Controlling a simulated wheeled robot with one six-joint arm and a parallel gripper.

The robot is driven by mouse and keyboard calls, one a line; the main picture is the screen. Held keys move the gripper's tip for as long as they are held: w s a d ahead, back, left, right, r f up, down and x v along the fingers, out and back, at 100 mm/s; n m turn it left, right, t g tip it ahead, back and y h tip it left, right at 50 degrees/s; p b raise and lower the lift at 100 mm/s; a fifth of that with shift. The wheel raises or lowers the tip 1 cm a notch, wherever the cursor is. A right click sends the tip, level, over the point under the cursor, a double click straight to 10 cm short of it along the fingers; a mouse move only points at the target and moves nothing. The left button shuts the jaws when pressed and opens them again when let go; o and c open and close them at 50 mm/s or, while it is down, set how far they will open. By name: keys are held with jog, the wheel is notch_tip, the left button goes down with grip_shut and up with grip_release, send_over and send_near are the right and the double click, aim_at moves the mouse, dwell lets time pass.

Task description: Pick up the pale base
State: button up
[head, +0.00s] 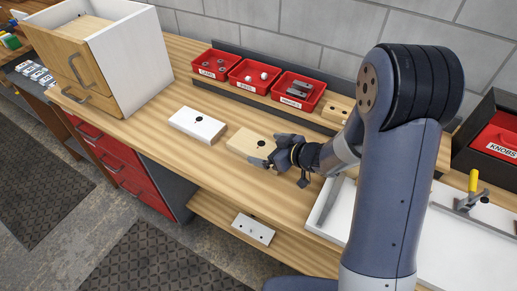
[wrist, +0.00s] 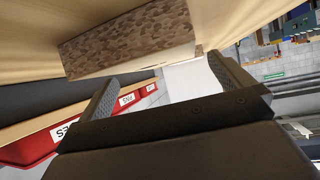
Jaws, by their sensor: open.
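A pale wooden block (head: 247,143) with a dark spot on top lies flat on the workbench (head: 180,148). A white block (head: 198,125) with a dark spot lies to its left, apart from it. My gripper (head: 267,151) is at the right end of the wooden block, partly covering it. In the wrist view, my gripper (wrist: 166,79) has its fingers apart with nothing held. A block with a speckled brown face (wrist: 125,38) is close to the fingers, and a white surface (wrist: 190,80) shows beyond, between them. I cannot tell whether a finger touches the wooden block.
Red bins (head: 255,77) of small parts stand along the back. A drawer cabinet (head: 105,55) stands at the left. A white tray (head: 465,238) with a clamp is at the right. Another white piece (head: 253,229) lies on the lower shelf. The bench in front of the white block is clear.

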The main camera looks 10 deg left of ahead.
aim_at(259, 149)
jog(key=shift+x, duration=1.5)
jog(key=shift+f, duration=0.1)
jog(key=c, duration=1)
jog(key=shift+c, duration=0.2)
